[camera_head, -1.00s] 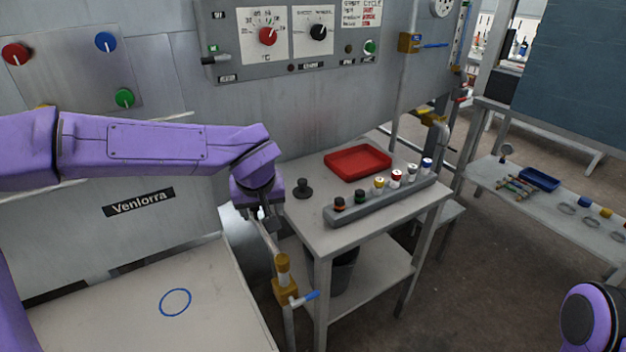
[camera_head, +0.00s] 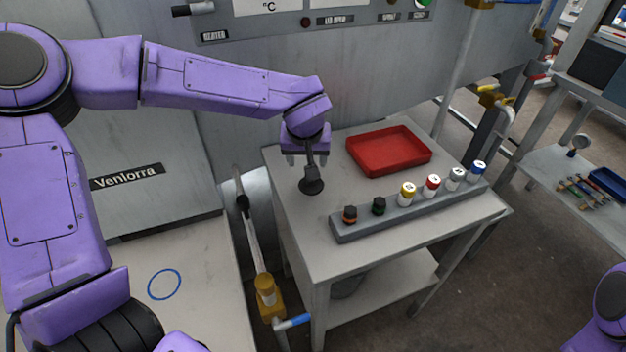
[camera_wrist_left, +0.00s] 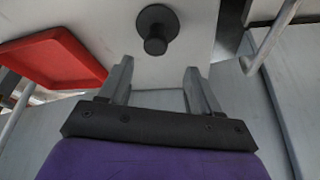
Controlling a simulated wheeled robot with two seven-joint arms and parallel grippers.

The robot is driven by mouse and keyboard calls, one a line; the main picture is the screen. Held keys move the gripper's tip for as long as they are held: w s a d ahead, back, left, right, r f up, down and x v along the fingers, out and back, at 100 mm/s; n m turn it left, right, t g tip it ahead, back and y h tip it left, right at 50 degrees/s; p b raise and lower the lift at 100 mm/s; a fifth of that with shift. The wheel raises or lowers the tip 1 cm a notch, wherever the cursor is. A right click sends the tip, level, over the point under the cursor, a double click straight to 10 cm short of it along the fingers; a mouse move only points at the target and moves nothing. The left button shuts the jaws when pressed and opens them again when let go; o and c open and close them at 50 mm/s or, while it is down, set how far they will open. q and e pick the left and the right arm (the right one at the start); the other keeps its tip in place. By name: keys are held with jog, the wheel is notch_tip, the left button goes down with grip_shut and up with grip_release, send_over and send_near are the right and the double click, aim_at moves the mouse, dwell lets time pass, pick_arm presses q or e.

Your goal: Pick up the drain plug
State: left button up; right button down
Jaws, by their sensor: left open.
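The drain plug (camera_head: 311,186) is a dark, round-based plug with an upright stem, standing on the left part of the small grey table (camera_head: 300,236). It also shows in the left wrist view (camera_wrist_left: 156,27), just beyond the fingertips and roughly midway between them. My left gripper (camera_head: 307,163) is over the table at the plug; in the left wrist view (camera_wrist_left: 158,72) its two fingers are spread with nothing between them. In the head view the gripper overlaps the plug's upper stem. My right gripper is not in view.
A red tray (camera_head: 390,152) lies behind and right of the plug. A grey rack (camera_head: 395,222) with several coloured-cap bottles stands along the front right. A pipe with a yellow valve (camera_head: 266,290) and blue handle rises left of the table.

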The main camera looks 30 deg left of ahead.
pick_arm(q)
jog(key=f, duration=0.3)
jog(key=w+f+b, duration=0.1)
jog(key=f, duration=0.1)
jog(key=shift+d+f, duration=0.25)
jog(key=shift+f, duration=0.05)
jog(key=shift+w+a+f, duration=0.15)
jog(key=shift+w+f, duration=0.15)
jog(key=shift+f, duration=0.1)
grip_shut()
